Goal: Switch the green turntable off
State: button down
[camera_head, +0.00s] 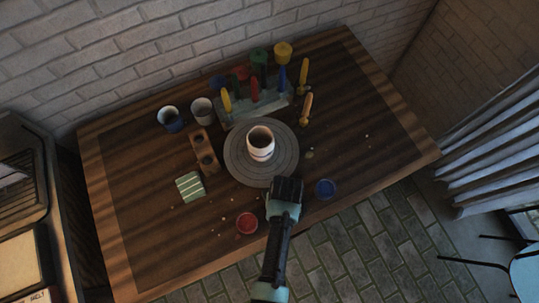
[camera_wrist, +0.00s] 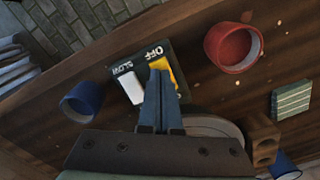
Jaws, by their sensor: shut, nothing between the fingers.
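A round grey turntable (camera_head: 235,165) sits in the middle of the wooden table, with a white cup (camera_head: 261,147) on it. Its edge shows in the wrist view (camera_wrist: 222,126), partly behind my gripper. In the wrist view a dark green control panel (camera_wrist: 128,65) has a white key (camera_wrist: 128,87) by the word SLOW and a yellow-orange key (camera_wrist: 160,64) by the word OFF. My gripper (camera_wrist: 160,75) is shut and empty, its tips over the yellow key. I cannot tell if they touch. In the head view my gripper (camera_head: 287,184) hides the panel at the turntable's front edge.
A red pot (camera_head: 247,223) and a blue pot (camera_head: 326,188) stand either side of my arm. A green striped block (camera_head: 190,186) and a wooden holder (camera_head: 204,152) lie left. A rack (camera_head: 235,118) with coloured tools stands behind. The table's right side is mostly clear.

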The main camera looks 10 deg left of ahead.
notch_tip(320, 180, up, 6)
jog(key=p, duration=0.5)
jog(key=shift+f, duration=0.2)
dwell(0.3)
